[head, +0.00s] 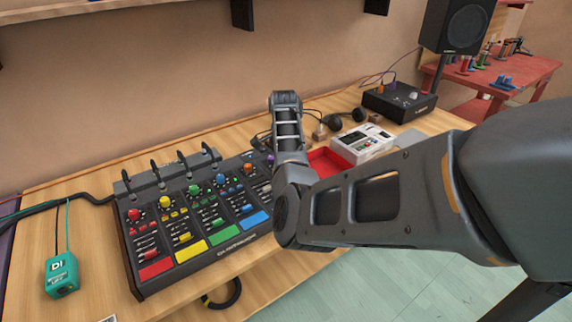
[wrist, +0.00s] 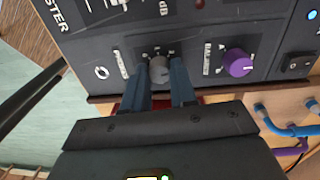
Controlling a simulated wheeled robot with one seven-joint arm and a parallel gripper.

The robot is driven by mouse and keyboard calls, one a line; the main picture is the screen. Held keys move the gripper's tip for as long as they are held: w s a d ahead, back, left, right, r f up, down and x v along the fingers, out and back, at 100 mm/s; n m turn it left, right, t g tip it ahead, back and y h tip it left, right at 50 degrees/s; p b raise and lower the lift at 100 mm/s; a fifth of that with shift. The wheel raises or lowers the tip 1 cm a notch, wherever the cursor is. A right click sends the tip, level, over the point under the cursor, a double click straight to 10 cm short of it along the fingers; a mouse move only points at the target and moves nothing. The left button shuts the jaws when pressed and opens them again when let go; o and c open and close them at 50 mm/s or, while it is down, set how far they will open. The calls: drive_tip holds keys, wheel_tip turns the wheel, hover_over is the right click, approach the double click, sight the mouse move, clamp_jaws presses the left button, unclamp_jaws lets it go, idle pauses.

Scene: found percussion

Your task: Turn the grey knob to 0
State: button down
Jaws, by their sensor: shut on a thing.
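The grey knob (wrist: 159,72) sits on the dark mixer panel in the wrist view, with small white marks around it. My gripper (wrist: 161,84) has its two blue-grey fingers on either side of the knob, shut on it. The knob's pointer and the numbers on its scale are too small to read. In the head view my arm hides the grey knob and my fingertips. The mixer (head: 125,232) stands on the wooden table in that view.
A purple knob (wrist: 237,63) is right of the grey one in the wrist view. Coloured knobs and pads cover the mixer's left part. A teal DI box (head: 62,276) stands left of it. A red tray (head: 327,160) and a white device (head: 362,142) lie behind my arm.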

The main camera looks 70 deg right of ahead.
drive_tip(key=n, duration=1.2)
drive_tip(key=shift+a+n+h, duration=0.1)
drive_tip(key=shift+n+h, duration=0.2)
drive_tip(key=shift+n, duration=0.1)
drive_tip(key=n, duration=1.2)
drive_tip(key=shift+n, duration=0.3)
drive_tip(key=shift+t, duration=0.3)
drive_tip(key=c, duration=0.9)
unclamp_jaws()
drive_tip(key=shift+r, duration=0.15)
